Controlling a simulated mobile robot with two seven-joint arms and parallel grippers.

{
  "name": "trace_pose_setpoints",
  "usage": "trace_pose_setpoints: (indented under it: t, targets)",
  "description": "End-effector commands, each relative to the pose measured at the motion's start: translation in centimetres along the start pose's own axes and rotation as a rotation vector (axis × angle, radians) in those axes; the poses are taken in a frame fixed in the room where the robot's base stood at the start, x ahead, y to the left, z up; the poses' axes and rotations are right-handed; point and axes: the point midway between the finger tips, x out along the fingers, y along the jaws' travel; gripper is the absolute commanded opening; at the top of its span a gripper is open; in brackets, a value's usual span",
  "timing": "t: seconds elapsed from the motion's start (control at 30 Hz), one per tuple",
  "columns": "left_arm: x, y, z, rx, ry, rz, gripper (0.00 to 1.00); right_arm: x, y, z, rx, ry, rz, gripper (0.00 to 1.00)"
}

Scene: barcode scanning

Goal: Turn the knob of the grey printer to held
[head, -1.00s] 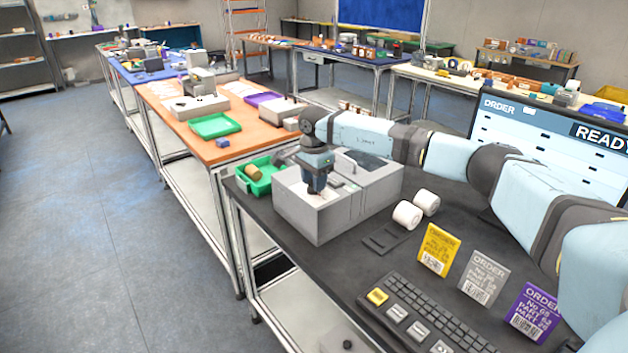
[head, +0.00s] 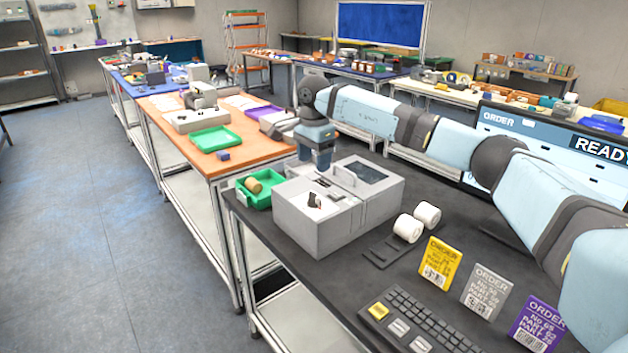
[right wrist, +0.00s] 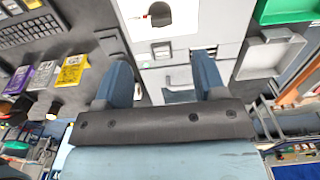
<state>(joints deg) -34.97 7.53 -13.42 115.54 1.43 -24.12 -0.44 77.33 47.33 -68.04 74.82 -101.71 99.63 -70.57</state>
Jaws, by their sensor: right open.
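The grey printer (head: 345,208) stands on the dark table. Its small dark knob (head: 315,201) sits on a pale panel on the printer's top, tilted, and is uncovered in the head view. In the right wrist view a small dark part that looks like the knob (right wrist: 160,14) shows in a white recess of the printer (right wrist: 185,50). My right gripper (head: 318,165) is open and empty, above and behind the knob, apart from it. Its two blue fingers (right wrist: 163,80) stand wide apart in the wrist view. My left gripper is not in view.
A green tray (head: 243,196) with a brown cylinder (head: 253,185) is left of the printer. White rolls (head: 408,228), yellow, grey and purple order cards (head: 485,291) and a keyboard (head: 420,320) lie to the right and front. A screen (head: 540,150) stands behind.

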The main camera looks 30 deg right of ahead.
Motion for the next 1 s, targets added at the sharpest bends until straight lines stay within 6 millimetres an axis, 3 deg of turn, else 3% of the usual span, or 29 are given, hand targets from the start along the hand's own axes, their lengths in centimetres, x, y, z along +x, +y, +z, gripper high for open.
trace_pose_setpoints:
  t: [0.1,0.23,0.87,1.0]
  targets:
    - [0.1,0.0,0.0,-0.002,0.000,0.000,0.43,-2.1,0.0,0.0,0.000,0.001,-0.002,0.64]
    - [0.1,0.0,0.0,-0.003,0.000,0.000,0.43,-3.4,0.0,0.0,0.001,0.000,-0.002,0.64]
    - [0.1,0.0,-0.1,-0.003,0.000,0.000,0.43,-3.9,0.0,0.0,0.000,0.000,0.000,0.64]
    - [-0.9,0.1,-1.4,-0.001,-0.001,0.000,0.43,-5.7,0.0,0.0,0.000,0.000,-0.001,0.64]
